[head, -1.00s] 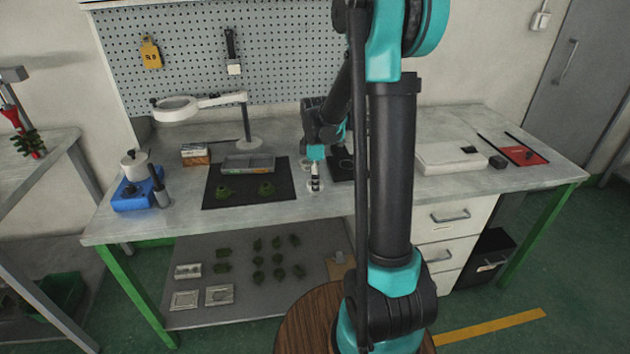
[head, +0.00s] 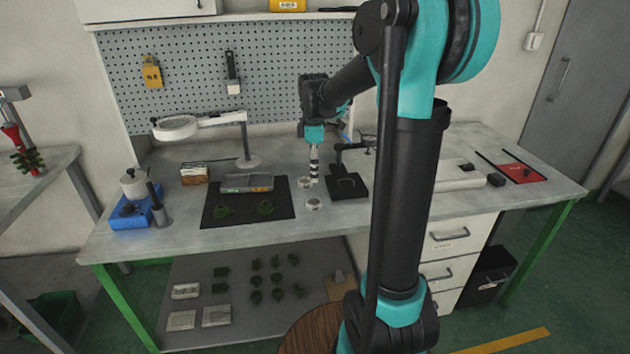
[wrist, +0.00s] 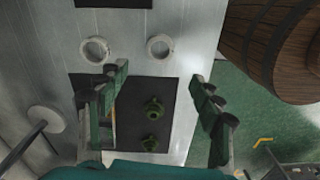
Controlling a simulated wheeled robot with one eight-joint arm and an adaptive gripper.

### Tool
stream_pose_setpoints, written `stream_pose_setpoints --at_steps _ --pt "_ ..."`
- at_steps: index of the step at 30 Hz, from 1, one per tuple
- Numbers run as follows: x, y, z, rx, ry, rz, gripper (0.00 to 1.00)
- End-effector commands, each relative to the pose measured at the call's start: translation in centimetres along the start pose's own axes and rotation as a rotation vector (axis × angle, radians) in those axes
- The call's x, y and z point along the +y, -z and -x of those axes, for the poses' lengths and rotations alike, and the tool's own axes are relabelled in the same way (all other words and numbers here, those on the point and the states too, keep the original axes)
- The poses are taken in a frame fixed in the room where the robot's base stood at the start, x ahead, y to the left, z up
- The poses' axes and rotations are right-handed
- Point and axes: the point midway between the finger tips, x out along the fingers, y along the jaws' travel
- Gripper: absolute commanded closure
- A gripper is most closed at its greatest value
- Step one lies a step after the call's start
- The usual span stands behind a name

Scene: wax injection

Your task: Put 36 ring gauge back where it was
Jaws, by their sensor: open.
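Two pale metal rings lie flat on the grey table between the dark mat and a black stand. The nearer ring (head: 313,204) and the farther ring (head: 305,182) also show in the wrist view, as one ring (wrist: 160,47) and another ring (wrist: 95,50). No size marks are readable, so I cannot tell which is the 36 ring gauge. My gripper (head: 314,180) points down above the table near the rings. In the wrist view its fingers (wrist: 158,92) are spread wide with nothing between them.
A black stand (head: 347,186) is right of the rings. A magnifier lamp (head: 245,160) stands behind the mat.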

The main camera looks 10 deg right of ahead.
Motion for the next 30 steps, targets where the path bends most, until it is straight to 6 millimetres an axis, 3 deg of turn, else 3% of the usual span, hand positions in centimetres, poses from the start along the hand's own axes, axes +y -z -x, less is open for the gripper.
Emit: stream_pose_setpoints --at_steps 5,8,15,21,25,30 --pt "-2.0 -0.9 -0.6 0.01 -0.032 -0.128 0.34" --pt "-5.0 -2.2 -2.2 0.034 -0.08 -0.329 0.34" --pt "-14.3 -5.6 -7.8 0.158 -0.203 -0.932 0.34" --pt "-19.5 -7.2 -11.3 0.267 -0.249 -1.278 0.34" --pt "-20.9 -7.5 -12.2 0.302 -0.258 -1.376 0.34" --pt "-21.1 -7.6 -12.4 0.31 -0.259 -1.397 0.34"
